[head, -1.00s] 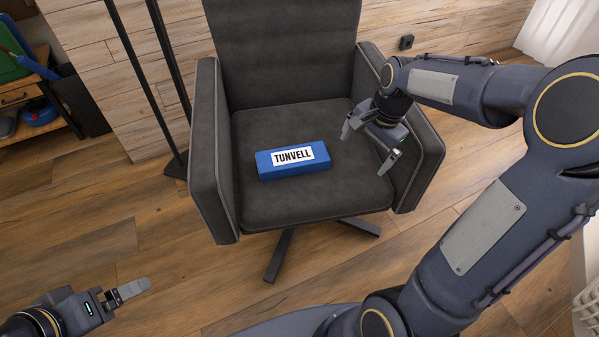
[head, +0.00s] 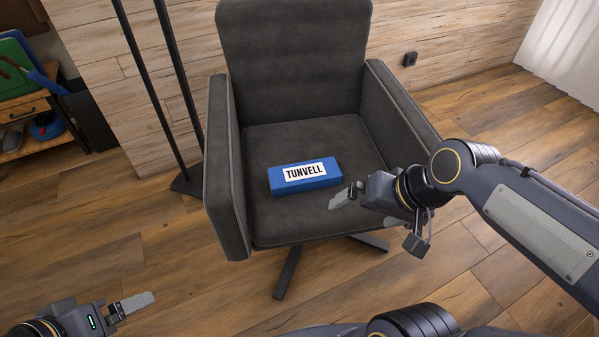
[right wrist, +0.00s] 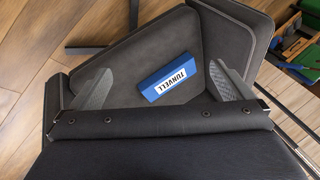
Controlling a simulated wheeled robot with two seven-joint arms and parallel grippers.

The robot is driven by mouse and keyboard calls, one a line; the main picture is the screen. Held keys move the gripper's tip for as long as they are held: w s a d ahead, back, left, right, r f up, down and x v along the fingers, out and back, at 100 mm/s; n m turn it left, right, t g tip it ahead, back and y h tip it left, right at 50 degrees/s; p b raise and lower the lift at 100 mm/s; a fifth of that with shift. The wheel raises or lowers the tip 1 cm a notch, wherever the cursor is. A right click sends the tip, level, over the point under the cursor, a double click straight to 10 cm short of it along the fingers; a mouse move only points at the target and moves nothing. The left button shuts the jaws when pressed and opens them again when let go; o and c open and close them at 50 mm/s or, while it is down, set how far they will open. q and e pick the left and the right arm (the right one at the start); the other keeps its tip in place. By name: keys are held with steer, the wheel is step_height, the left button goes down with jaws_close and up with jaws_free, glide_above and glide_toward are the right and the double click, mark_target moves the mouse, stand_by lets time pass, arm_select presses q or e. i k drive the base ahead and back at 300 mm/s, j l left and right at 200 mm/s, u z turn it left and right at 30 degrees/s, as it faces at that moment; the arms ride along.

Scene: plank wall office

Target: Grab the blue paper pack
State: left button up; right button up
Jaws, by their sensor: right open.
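The blue paper pack (head: 305,177), with a white TUNVELL label, lies on the seat of the dark grey office chair (head: 300,215). My right gripper (head: 346,195) is just right of the pack in the head view, apart from it and empty. In the right wrist view the pack (right wrist: 170,78) shows between the two spread fingers of the right gripper (right wrist: 160,88), beyond their tips or level with them; I cannot tell the exact gap. My left gripper (head: 134,303) is low at the left over the floor, far from the pack; only one finger shows clearly.
The chair's left armrest (head: 226,165) and right armrest (head: 400,112) flank the seat, with the backrest (head: 293,60) behind. A black stand (head: 188,182) is left of the chair. A shelf (head: 25,110) with several items stands at the far left. The seat's front is open.

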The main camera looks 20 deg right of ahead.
mark_target(304, 176)
steer(key=i+j+z, duration=0.1)
steer(key=i+j, duration=0.15)
steer(key=i+j+z, duration=0.1)
steer(key=j, duration=0.3)
steer(key=i+j+z, duration=0.1)
steer(key=i+j, duration=0.25)
